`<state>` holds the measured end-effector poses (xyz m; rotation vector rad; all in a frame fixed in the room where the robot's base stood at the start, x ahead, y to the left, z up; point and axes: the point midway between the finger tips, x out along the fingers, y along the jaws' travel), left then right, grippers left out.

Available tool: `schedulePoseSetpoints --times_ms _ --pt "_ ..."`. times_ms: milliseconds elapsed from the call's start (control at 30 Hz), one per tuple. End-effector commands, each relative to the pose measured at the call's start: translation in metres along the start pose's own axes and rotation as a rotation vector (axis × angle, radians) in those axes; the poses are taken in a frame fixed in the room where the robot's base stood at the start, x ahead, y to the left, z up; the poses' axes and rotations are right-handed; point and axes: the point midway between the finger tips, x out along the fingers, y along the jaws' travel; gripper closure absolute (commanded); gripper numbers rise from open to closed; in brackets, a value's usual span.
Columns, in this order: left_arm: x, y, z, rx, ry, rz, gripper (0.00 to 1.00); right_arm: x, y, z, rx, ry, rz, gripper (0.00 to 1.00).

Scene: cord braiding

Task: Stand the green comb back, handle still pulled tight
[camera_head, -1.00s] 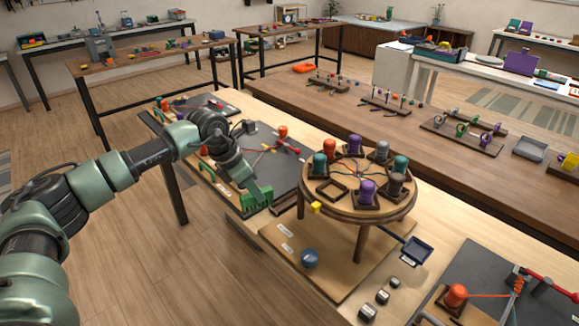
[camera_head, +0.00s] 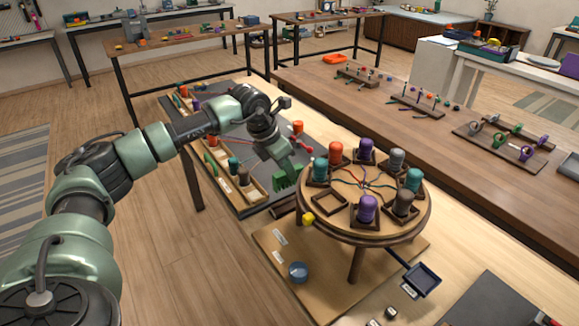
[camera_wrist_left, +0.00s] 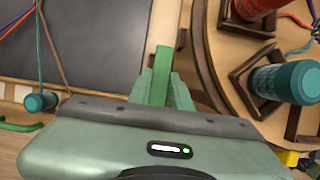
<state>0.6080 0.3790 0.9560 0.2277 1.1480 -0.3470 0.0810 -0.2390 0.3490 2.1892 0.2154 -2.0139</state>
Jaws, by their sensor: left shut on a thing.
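The green comb (camera_head: 287,177) is in my left gripper (camera_head: 281,161), teeth pointing down, just left of the round braiding stand (camera_head: 330,229). In the left wrist view, a narrow green piece of the comb (camera_wrist_left: 162,68) shows between the fingers of my left gripper (camera_wrist_left: 163,88), which are shut on it. I cannot tell whether the comb's teeth touch anything below. A separate green handle (camera_head: 210,163) stands in the wooden tray (camera_head: 257,196) to the left; a green curved piece also shows at the lower left of the wrist view. My right gripper is out of view.
The stand carries several coloured bobbins in square holders, with cords meeting at its centre; one front holder (camera_head: 330,202) is empty. A yellow piece (camera_head: 308,219) sits on its rim. A dark mat (camera_head: 238,150) with cords lies behind my gripper.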

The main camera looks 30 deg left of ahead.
Motion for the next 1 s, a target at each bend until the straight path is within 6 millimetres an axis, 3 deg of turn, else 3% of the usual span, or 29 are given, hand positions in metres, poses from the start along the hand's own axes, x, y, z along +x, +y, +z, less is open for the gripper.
schedulePoseSetpoints --times_ms 200,500,1000 --pt "0.019 0.0 -0.009 0.0 0.002 0.0 1.0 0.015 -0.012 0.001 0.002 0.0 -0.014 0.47" --pt "0.044 0.0 -0.019 0.001 0.0 0.0 1.0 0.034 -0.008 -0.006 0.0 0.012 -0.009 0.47" --pt "0.049 0.0 -0.021 0.001 -0.001 0.0 1.0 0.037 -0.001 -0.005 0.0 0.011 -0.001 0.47"
